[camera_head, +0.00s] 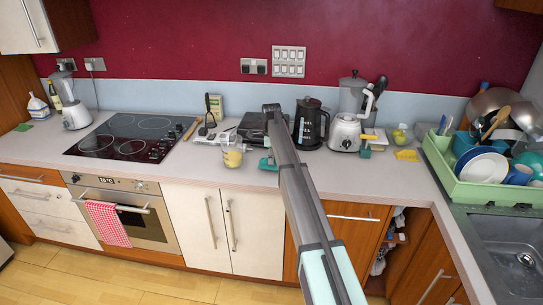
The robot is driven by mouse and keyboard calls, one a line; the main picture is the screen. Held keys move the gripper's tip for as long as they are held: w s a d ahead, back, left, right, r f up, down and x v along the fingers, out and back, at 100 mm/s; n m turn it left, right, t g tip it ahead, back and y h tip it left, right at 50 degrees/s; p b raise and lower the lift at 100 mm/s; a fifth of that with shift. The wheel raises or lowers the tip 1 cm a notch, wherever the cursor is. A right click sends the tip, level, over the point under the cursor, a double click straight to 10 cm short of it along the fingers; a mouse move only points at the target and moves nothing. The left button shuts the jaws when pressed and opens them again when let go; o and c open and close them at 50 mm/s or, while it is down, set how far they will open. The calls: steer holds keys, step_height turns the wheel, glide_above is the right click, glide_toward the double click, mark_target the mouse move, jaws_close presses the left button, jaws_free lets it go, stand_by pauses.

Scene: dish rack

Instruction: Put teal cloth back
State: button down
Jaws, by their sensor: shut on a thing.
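The teal cloth (267,164) shows as a small teal patch near the front edge of the counter, just left of my arm. My gripper (269,152) points down there and is shut on the cloth. The fingers are small and dark, and my arm partly covers them. The rest of the cloth is hidden behind my arm. I cannot tell whether the cloth touches the counter.
A jug with yellow contents (232,156) stands close left of the cloth. A black kettle (309,124) and a white blender (346,131) stand behind to the right. A green dish rack (478,190) is by the sink (508,250).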

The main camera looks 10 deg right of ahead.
steer(key=shift+f, duration=0.55)
steer(key=shift+f, duration=0.1)
steer(key=shift+f+b, duration=0.3)
steer(key=shift+f, duration=0.35)
steer(key=shift+f, duration=0.3)
stand_by(0.3)
steer(key=c, duration=0.9)
jaws_free()
steer(key=c, duration=0.4)
steer(key=shift+r, duration=0.15)
